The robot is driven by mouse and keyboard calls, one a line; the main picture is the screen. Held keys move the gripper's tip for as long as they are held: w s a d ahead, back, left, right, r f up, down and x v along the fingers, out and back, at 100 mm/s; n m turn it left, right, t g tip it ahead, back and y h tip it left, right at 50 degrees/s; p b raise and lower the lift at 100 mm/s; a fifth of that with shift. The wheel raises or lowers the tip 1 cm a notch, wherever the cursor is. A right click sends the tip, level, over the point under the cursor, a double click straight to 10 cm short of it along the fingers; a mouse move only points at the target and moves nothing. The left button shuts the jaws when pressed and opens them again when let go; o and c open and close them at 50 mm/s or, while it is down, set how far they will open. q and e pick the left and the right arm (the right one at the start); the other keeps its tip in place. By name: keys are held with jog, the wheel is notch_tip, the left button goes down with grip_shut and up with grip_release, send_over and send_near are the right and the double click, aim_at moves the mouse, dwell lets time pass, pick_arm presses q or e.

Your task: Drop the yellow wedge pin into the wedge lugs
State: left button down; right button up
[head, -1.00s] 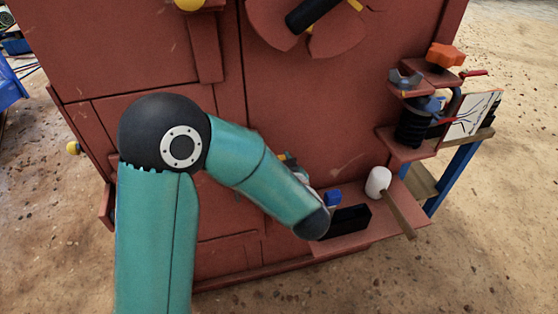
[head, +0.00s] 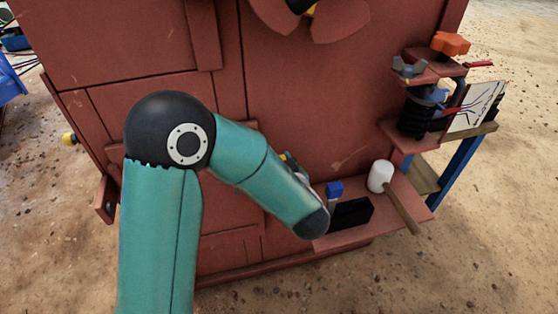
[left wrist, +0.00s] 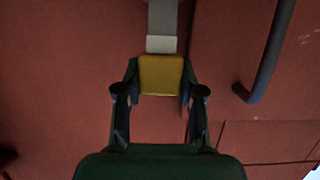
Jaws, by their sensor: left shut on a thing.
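The yellow wedge pin (left wrist: 160,75) is between the fingers of my left gripper (left wrist: 160,92) in the left wrist view. The gripper is shut on its yellow block. A pale grey piece (left wrist: 160,44) lies directly beyond the yellow block; I cannot tell whether it belongs to the pin. In the head view my teal left arm crosses in front of the red machine (head: 300,110). Its forearm hides most of the gripper, with only a small bit showing behind it. I cannot pick out the wedge lugs in either view. My right gripper is not in view.
A red shelf (head: 400,190) at the machine's lower right holds a white-headed mallet (head: 380,176), a black box (head: 350,213) and a blue block (head: 334,189). A dark curved bar (left wrist: 270,50) is right of the pin. A yellow-ended piece (head: 69,138) sticks out at left.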

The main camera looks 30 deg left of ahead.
pick_arm(q)
jog(key=shift+f+b, duration=1.2)
jog(key=shift+f, duration=0.4)
jog(key=c, duration=0.6)
grip_release()
jog(key=shift+f, duration=0.1)
jog(key=v, duration=1.2)
jog(key=shift+f, duration=0.1)
